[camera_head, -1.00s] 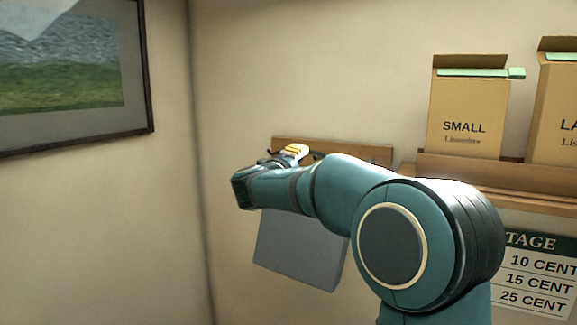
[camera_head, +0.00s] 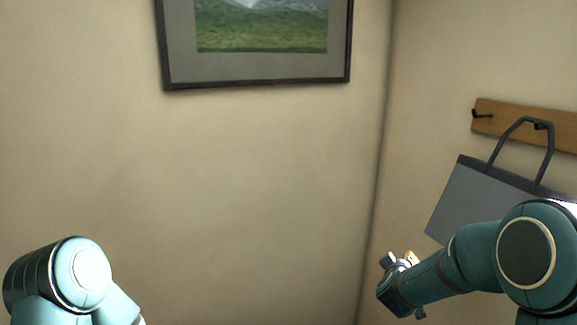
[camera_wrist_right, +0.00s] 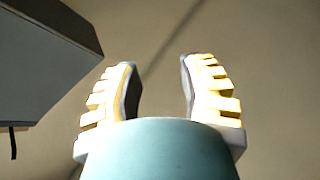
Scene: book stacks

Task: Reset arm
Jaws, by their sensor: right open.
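My right arm comes in from the right in the head view. Its gripper (camera_head: 400,260) is partly hidden behind its own wrist, below and left of a grey bag. In the right wrist view the right gripper (camera_wrist_right: 160,88) has its two yellow-ribbed fingers apart with nothing between them. My left arm shows at the lower left of the head view, but its gripper is out of view.
The grey bag (camera_head: 467,200) hangs by its dark handle from a hook on a wooden rail (camera_head: 505,115). It also shows in the right wrist view (camera_wrist_right: 50,45), apart from the fingers. A framed picture (camera_head: 257,83) hangs on the wall. The wall between the arms is clear.

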